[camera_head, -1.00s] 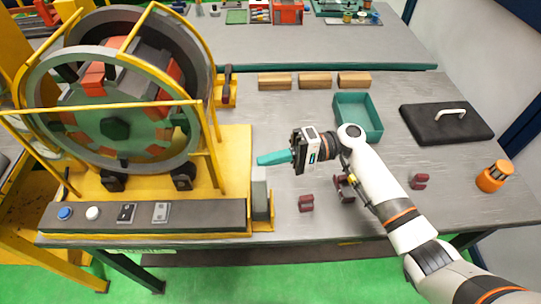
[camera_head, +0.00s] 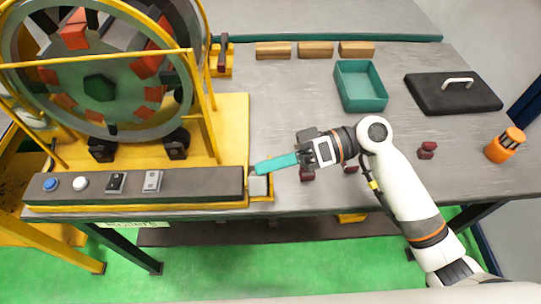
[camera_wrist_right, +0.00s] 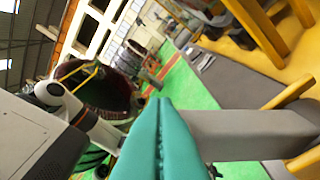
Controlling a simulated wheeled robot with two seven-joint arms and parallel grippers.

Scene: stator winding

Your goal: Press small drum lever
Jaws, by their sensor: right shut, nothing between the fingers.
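A grey lever-like block (camera_head: 258,186) stands in a yellow bracket at the right end of the drum stand's control panel; I take it as the small drum lever. My right gripper (camera_head: 262,167) points left with its teal fingers shut and empty. In the head view its tips overlap the block's top edge; I cannot tell whether they touch. In the right wrist view the shut fingers (camera_wrist_right: 158,112) are central, with a grey bar (camera_wrist_right: 250,130) just to their right, probably the same block. My left gripper is out of view.
The large drum (camera_head: 100,85) in its yellow frame stands left, above the control panel (camera_head: 205,181) with buttons and switches. A second dark lever (camera_head: 223,52) is behind. A teal bin (camera_head: 361,87), wooden blocks (camera_head: 315,50) and a black lidded case (camera_head: 453,94) lie right.

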